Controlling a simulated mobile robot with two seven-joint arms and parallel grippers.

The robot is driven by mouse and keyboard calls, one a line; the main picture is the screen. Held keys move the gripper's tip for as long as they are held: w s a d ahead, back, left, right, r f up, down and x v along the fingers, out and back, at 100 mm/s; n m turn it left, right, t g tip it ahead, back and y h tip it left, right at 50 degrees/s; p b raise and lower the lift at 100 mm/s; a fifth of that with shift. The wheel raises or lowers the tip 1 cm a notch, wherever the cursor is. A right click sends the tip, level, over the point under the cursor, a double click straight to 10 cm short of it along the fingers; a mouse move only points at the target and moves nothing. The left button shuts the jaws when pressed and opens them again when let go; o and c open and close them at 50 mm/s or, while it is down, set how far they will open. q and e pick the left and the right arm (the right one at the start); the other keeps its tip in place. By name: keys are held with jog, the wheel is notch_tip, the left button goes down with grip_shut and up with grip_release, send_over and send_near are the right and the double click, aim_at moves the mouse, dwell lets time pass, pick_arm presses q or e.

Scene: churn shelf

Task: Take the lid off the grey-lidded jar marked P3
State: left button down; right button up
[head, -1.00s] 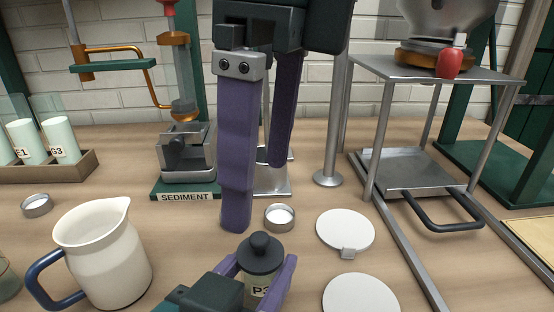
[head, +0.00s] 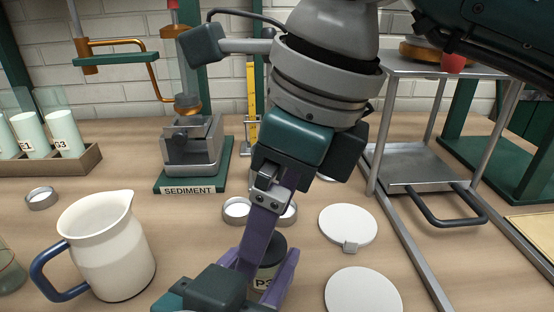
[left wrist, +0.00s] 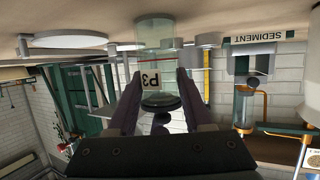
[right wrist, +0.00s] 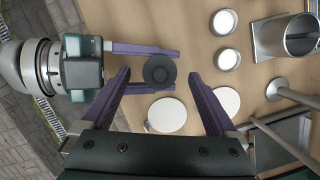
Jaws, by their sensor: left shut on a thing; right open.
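The jar marked P3 (head: 266,282) stands low in the middle of the head view. Its dark grey lid (right wrist: 159,70), with a round knob, is on it. My left gripper (head: 264,270) is shut on the jar's body, below the lid; the left wrist view shows the clear jar (left wrist: 157,60) inverted between the purple fingers. My right gripper (right wrist: 160,74) is open above the jar, one finger to each side of the lid in the right wrist view. I see no contact with the lid there. In the head view a right finger hides part of the lid.
A cream jug (head: 110,250) stands left of the jar. Two white discs (head: 348,224) (head: 363,293) lie to its right, and small metal dishes (head: 237,210) lie behind it. A metal stand (head: 408,165) is at the right, a SEDIMENT stand (head: 190,184) at the back left.

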jog(key=shift+w+a+f, duration=0.1)
jog(key=shift+a+f, duration=0.05)
jog(key=shift+f, duration=0.45)
grip_shut()
dwell(0.4)
jog(key=shift+r, duration=0.15)
dwell(0.4)
jog(key=shift+r, duration=1)
